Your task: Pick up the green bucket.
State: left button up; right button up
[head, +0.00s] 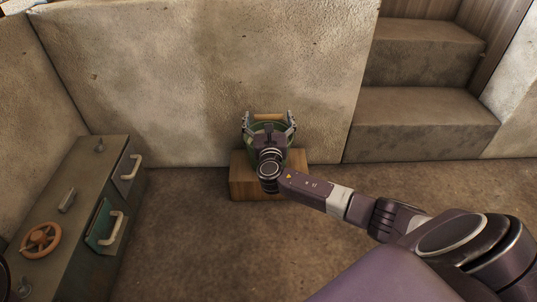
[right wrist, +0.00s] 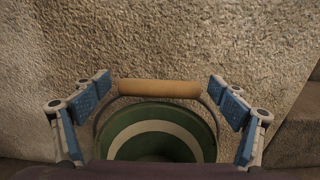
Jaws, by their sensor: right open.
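The green bucket (head: 284,151) stands on a wooden block (head: 243,184) against the wall, partly hidden by my right gripper. Its tan handle grip (head: 267,117) is raised. In the right wrist view the bucket (right wrist: 160,137) shows a pale ring, and the tan grip (right wrist: 160,89) lies crosswise between my fingers. My right gripper (head: 268,120) is open, with one finger on each side of the handle. In the right wrist view both blue finger pads (right wrist: 160,87) stand apart from the grip's ends. My left gripper is not in view.
A grey-green cabinet (head: 78,190) with drawers and an orange handwheel (head: 41,240) stands at the left. Concrete steps (head: 420,125) rise at the right. The rough wall (head: 200,80) is close behind the bucket. The floor (head: 190,250) in front of the block is clear.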

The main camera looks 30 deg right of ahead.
jog(key=c, duration=2)
jog(key=shift+w+r, duration=0.1)
jog(key=shift+c, duration=0.5)
jog(key=shift+r+p, duration=0.15)
jog(key=shift+p, duration=0.15)
